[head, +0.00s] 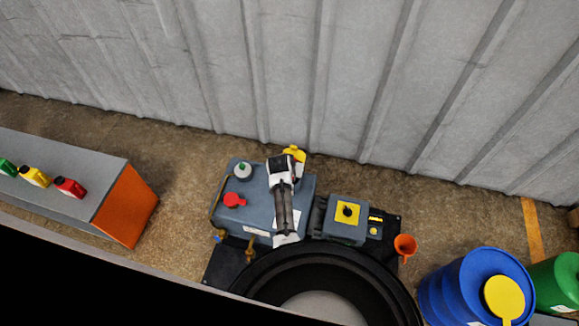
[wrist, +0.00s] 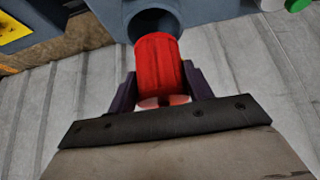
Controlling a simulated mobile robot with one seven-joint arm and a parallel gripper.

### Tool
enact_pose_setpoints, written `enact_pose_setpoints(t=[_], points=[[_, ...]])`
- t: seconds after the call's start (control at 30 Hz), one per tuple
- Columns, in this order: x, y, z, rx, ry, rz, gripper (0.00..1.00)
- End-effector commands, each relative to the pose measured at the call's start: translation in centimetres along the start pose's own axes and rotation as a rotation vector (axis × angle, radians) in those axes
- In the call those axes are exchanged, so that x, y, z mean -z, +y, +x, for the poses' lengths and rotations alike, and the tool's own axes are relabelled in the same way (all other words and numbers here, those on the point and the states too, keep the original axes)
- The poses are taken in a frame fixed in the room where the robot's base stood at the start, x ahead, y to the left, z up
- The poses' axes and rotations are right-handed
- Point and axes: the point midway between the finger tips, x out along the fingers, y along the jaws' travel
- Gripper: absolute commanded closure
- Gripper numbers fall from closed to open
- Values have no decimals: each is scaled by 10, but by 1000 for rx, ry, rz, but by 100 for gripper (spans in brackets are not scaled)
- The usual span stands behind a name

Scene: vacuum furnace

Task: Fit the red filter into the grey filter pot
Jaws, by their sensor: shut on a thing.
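The red filter (wrist: 158,62) is a ribbed cylinder in the wrist view. My gripper (wrist: 160,78) is shut on it, with one dark finger on each side. The grey filter pot (wrist: 183,12) has a round dark opening just beyond the filter. The filter's far end overlaps the lower edge of that opening, and part of the dark bore shows above it. I cannot tell whether the end is inside the mouth or just in front of it. In the head view my arm hides the filter and the pot mouth.
The blue-grey pump body (head: 255,200) carries a red knob (head: 234,200) and a white and green cap (head: 243,171). A motor box with a yellow plate (head: 347,213) stands to its right. An orange funnel (head: 405,245) and blue drum (head: 463,292) are farther right. A bench (head: 85,155) with bottles is left.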

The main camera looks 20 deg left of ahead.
Motion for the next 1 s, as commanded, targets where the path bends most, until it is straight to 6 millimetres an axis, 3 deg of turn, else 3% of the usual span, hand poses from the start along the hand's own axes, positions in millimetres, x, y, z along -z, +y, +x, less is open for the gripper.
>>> enact_pose_setpoints(t=[1.0], points=[[-35,0,54,0,0,0,74]])
